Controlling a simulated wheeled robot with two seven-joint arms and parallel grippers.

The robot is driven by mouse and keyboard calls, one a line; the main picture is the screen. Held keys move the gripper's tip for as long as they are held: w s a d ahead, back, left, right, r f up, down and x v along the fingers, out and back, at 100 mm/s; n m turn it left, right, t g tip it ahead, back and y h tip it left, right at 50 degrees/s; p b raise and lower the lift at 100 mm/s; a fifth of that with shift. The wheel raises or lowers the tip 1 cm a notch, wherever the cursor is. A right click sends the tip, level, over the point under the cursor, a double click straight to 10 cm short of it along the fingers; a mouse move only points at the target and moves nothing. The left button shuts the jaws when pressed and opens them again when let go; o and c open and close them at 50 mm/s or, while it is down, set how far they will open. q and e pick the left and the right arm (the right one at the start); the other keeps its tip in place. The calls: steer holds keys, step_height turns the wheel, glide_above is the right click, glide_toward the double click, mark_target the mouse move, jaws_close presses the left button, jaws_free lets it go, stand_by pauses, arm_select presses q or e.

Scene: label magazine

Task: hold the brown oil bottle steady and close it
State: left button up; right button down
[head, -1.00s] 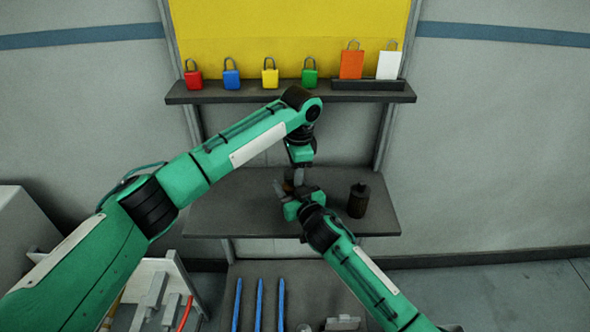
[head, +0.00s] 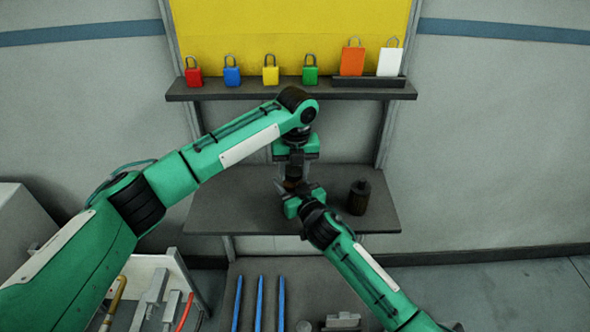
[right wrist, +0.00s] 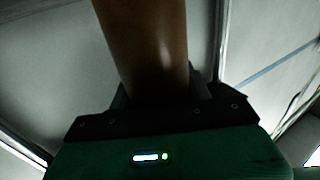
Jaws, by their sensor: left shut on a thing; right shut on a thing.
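The brown oil bottle shows in the right wrist view (right wrist: 145,45) as a smooth brown cylinder between the jaws. In the head view only a small brown part of it (head: 292,183) shows between my two grippers, above the lower shelf. My right gripper (head: 291,194) is shut around its body from the front. My left gripper (head: 295,167) points down over the bottle's top, shut on what seems to be its cap. The cap is hidden by the jaws, and I cannot tell how it is seated.
A second dark brown bottle (head: 358,199) stands upright on the lower shelf (head: 235,205), right of my grippers. An upper shelf (head: 220,95) carries several coloured padlocks and an orange and a white tag. Blue sticks (head: 259,300) lie on the surface below.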

arm_select(q)
steer(key=m, duration=0.2)
steer(key=shift+w+r+m, duration=0.1)
steer(key=shift+r+m, duration=0.05)
steer(key=shift+m, duration=0.25)
arm_select(e)
steer(key=shift+s+a, duration=0.25)
steer(key=shift+a, duration=0.1)
arm_select(q)
steer(key=o, duration=1)
steer(key=shift+o, duration=0.4)
arm_select(e)
steer(key=shift+w+d, duration=0.1)
steer(key=shift+d, duration=0.05)
